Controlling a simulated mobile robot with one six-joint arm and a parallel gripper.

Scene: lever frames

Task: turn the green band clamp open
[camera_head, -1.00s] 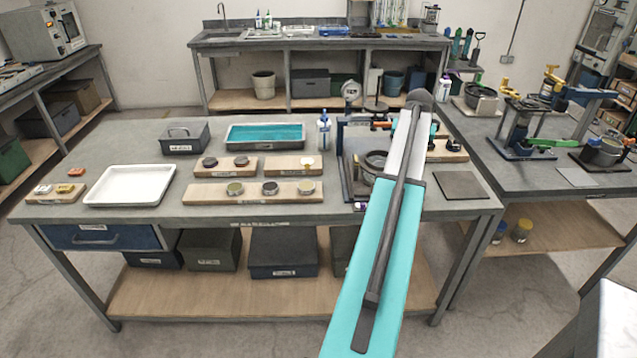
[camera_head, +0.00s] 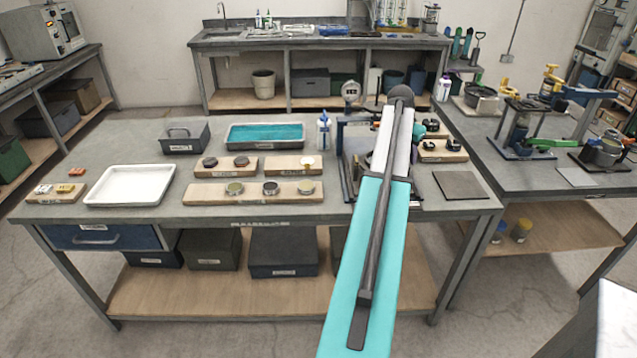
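My turquoise and white arm stretches over the middle bench, well to the left of the green lever. My gripper is hidden behind the arm's far end, so its fingers do not show.
The middle bench (camera_head: 130,213) holds a white tray (camera_head: 128,186), wooden boards with round pieces, and a metal frame (camera_head: 345,170) partly behind my arm. A flat grey plate (camera_head: 578,177) lies in front.

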